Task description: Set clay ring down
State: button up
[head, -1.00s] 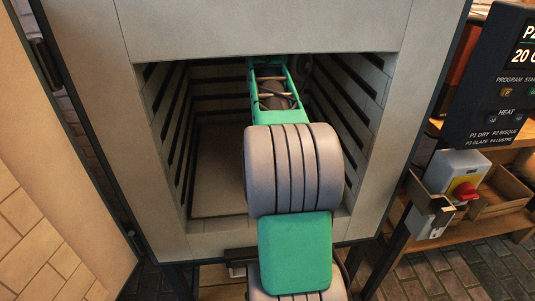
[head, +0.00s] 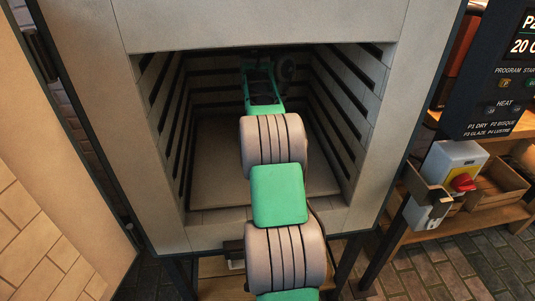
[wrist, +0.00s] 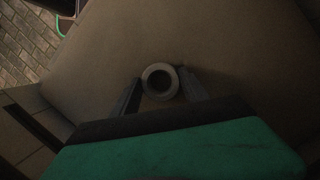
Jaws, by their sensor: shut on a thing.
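The clay ring (wrist: 160,67) is a small, pale grey ring with a dark hole, seen end-on in the wrist view. My gripper (wrist: 160,86) is shut on it, with one dark finger on each side. Beneath the ring spreads a broad tan surface (wrist: 235,45); I cannot tell whether the ring touches it. In the head view my arm reaches through the front opening into the kiln (head: 265,30). The ring and fingertips cannot be made out there, in the dark rear behind my arm.
Slotted brick walls (head: 345,110) stand close on both sides of my arm. The kiln floor (head: 215,160) looks bare where visible. The kiln door (head: 60,190) is open at left. A control panel (head: 505,65) and a red-knobbed switch box (head: 455,165) are at right.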

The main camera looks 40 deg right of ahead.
jog(key=shift+r, duration=0.15)
jog(key=shift+f, duration=0.2)
jog(key=o, duration=1.4)
jog(key=shift+c, duration=0.2)
jog(key=p+v, duration=0.5)
jog(key=v, duration=0.3)
jog(key=shift+s+a, duration=0.1)
